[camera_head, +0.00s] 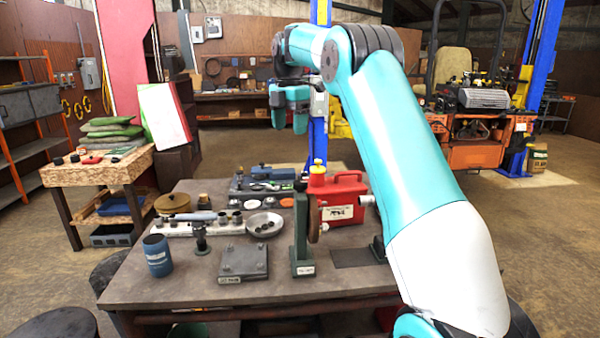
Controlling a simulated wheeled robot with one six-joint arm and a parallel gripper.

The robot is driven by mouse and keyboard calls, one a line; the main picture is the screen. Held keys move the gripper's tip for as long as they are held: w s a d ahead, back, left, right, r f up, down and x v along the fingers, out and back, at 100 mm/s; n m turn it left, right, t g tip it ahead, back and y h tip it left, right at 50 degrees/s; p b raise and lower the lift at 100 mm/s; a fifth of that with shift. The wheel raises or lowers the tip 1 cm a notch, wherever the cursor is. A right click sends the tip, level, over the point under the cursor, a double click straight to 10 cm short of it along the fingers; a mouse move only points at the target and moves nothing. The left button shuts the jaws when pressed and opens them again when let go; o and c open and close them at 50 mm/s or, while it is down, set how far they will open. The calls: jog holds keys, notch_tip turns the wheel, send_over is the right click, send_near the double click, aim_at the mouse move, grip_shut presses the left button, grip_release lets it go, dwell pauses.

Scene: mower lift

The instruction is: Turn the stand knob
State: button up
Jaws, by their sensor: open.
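A dark green upright stand (301,240) with a white label on its base stands near the front middle of the table. A brown round knob or wheel (314,221) is mounted on its right side, seen nearly edge-on. A small light piece shows just right of the wheel. My gripper (289,122) hangs from my teal arm with its fingers pointing down, above and behind the stand in the picture. It is open, apart from the stand, and nothing shows between its fingers.
A red jerry can (338,203) with a yellow cap stands close behind the stand. A grey plate block (243,262), a metal bowl (264,224) and a blue can (157,256) stand to its left. The table's front edge (250,303) is bare.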

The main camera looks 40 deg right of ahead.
jog(key=d, duration=0.4)
jog(key=n+p, duration=0.1)
jog(key=p, duration=0.3)
send_near(300, 182)
notch_tip(300, 182, down, 9)
jog(key=shift+d+f, duration=0.1)
jog(key=shift+f, duration=0.1)
jog(key=c, duration=0.9)
